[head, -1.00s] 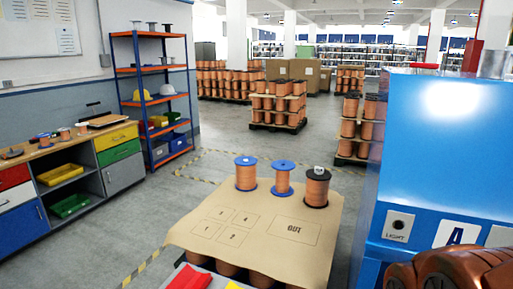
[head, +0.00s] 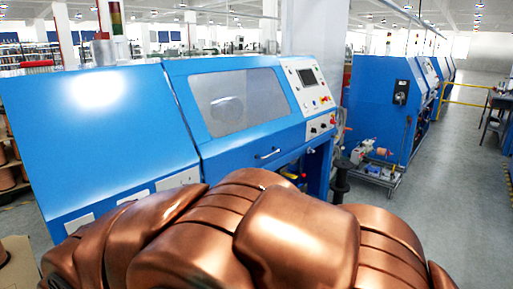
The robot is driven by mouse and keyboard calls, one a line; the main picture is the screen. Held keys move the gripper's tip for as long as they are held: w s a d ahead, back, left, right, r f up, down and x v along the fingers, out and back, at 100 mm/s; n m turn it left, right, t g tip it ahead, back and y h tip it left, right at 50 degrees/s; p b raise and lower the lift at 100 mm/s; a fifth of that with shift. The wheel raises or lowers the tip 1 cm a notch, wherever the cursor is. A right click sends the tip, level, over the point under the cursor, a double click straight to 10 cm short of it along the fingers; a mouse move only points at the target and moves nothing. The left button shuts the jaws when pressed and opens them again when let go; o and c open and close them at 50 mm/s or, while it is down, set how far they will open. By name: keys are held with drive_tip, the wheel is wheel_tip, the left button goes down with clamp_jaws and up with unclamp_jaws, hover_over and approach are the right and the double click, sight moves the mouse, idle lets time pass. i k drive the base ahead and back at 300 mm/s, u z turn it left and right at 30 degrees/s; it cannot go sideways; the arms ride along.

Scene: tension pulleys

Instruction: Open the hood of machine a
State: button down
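Machine a (head: 95,130) is the large blue machine across the left and middle of the head view. Its hood (head: 235,100) has a grey see-through window and lies shut against the blue body. A small handle (head: 268,154) sits on the front below the window. A control panel (head: 310,88) with a screen and buttons is just right of the hood. My gripper does not show. Copper-coloured rounded parts fill the bottom of the view and hide the lower front of the machine.
A second blue machine (head: 378,110) stands to the right behind a gap. A small low cart (head: 375,172) with spools is in that gap. A yellow rail (head: 465,103) stands further right. Grey floor (head: 455,210) at the right is clear.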

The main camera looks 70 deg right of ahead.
sight(251, 146)
drive_tip(key=z, duration=2.25)
drive_tip(key=k, duration=0.6)
drive_tip(key=z, duration=0.15)
drive_tip(key=i, duration=1.2)
drive_tip(key=u, duration=0.75)
drive_tip(key=i, duration=0.55)
